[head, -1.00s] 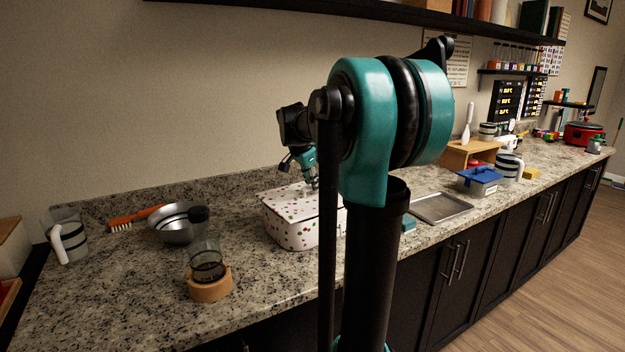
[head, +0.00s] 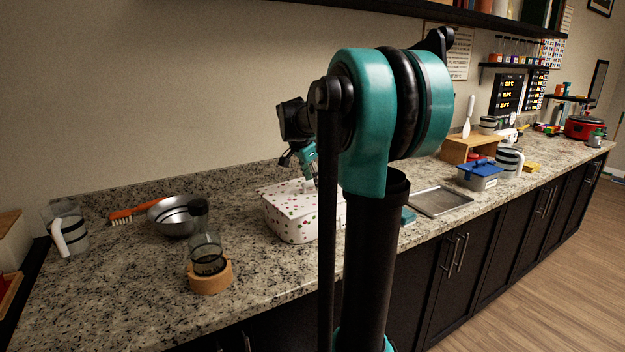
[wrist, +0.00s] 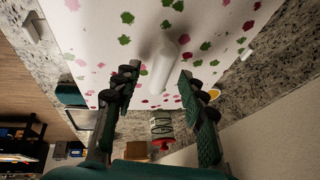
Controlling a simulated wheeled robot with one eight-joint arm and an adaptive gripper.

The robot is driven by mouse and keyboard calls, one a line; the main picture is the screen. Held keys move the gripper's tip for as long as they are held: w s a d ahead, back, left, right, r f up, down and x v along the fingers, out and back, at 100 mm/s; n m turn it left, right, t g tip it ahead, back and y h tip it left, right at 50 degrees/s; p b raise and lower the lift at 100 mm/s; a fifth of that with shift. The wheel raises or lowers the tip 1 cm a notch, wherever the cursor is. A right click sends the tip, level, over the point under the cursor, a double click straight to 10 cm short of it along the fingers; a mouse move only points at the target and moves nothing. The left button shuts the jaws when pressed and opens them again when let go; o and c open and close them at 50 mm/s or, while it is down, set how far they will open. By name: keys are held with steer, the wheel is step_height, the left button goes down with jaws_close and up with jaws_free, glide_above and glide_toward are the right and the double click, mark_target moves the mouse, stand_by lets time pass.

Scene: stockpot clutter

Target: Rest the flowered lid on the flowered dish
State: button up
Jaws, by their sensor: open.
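The flowered dish (head: 292,224) is a white box with pink, red and green flowers on the counter, partly hidden behind my arm. The flowered lid (head: 283,197) lies across its top, with its left corner jutting a little past the dish wall. In the wrist view the white flowered lid (wrist: 110,35) fills the upper part, with a pale upright handle (wrist: 161,66). My gripper (wrist: 159,76) is open, one finger on each side of the handle, with gaps visible. In the head view my gripper (head: 309,178) is just above the lid. The lid's right end is hidden.
Left of the dish are a glass jar in a wooden ring (head: 209,275), a metal bowl (head: 174,217), an orange brush (head: 132,213) and a striped jug (head: 68,232). A metal tray (head: 440,202) and a blue-lidded box (head: 479,176) stand right. The counter front-left is clear.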

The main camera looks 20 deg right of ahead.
steer(key=v, duration=1.2)
steer(key=shift+s, duration=0.1)
